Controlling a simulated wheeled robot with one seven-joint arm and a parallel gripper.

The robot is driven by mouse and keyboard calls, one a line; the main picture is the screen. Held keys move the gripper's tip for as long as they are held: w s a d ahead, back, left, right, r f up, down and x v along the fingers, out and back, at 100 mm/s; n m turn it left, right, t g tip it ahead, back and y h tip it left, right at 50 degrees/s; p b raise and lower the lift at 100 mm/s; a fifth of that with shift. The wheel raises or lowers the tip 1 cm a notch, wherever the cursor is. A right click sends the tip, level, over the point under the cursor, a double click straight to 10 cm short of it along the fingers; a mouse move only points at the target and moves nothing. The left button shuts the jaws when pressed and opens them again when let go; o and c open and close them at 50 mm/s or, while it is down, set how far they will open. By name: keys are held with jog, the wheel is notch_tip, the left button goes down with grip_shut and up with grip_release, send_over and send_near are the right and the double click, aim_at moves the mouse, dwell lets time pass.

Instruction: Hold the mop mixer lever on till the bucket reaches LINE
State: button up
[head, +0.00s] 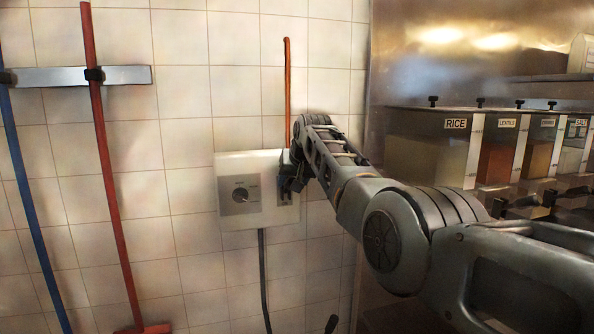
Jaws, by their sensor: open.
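A pale wall box (229,216) is fixed to the tiled wall in the middle of the head view. My gripper (287,187) is open at the right part of this box. It and my arm hide much of that part, so I cannot make out a lever or tell whether the gripper touches one. An orange pipe (288,85) comes down to the box from above, and a dark hose (264,275) hangs below it. I see no bucket and no LINE mark.
A red-handled tool (105,165) and a blue pole (30,205) hang from a wall rack (125,75) at left. At right, dispensers labelled RICE (430,160), LENTILS (497,160) and SALT stand at a metal panel, near my arm. The tiled wall between is clear.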

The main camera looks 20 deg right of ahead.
jog(key=v, duration=0.6)
jog(key=shift+s+r+b, duration=0.15)
jog(key=shift+r+b, duration=0.05)
jog(key=shift+b, duration=0.25)
